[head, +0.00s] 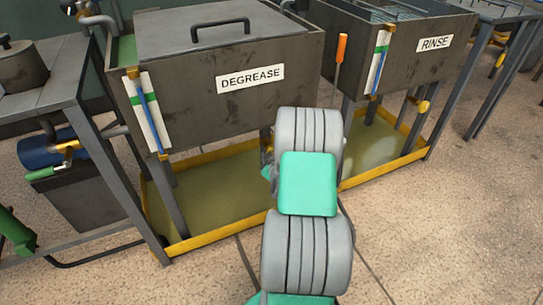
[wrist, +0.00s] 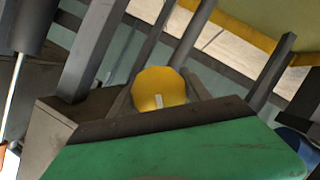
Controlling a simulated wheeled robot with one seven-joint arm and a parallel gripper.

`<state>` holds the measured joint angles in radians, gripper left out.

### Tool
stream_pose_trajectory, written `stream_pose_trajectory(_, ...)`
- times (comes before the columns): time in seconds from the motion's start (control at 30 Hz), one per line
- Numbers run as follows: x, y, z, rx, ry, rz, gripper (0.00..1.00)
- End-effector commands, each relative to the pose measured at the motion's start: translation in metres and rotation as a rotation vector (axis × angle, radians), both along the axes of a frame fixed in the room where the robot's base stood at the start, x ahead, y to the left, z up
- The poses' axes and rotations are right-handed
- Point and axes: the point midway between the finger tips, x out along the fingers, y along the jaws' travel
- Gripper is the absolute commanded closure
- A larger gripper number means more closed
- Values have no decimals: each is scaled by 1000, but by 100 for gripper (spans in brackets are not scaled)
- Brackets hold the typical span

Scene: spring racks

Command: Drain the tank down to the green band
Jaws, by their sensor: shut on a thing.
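The dark DEGREASE tank (head: 228,65) stands at the left, with a lid on top. Its white gauge strip (head: 143,115) has a blue column and a green band (head: 145,99). The blue reaches about the green band or slightly above; the exact level is too small to read. In the wrist view, my gripper (wrist: 160,97) is shut on a rounded yellow knob (wrist: 158,80), with a dark finger on each side. In the head view my arm hides the fingertips, near the tank's lower right corner. The knob's valve body is hidden.
The RINSE tank (head: 410,60) stands at the right, with its own gauge (head: 380,62) and a yellow knob (head: 424,106) below. A yellow-rimmed tray (head: 205,240) lies under the tanks. An orange-handled tool (head: 341,48) is between them. The front floor is clear.

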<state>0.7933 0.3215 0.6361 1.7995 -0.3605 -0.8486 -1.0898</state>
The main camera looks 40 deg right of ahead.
Motion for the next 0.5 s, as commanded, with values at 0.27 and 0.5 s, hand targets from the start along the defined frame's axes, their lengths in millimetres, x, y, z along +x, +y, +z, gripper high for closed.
stream_pose_trajectory(0.27,0,0,-2,-84,27,1,84)
stream_pose_trajectory(0.5,0,0,0,-98,30,0,84)
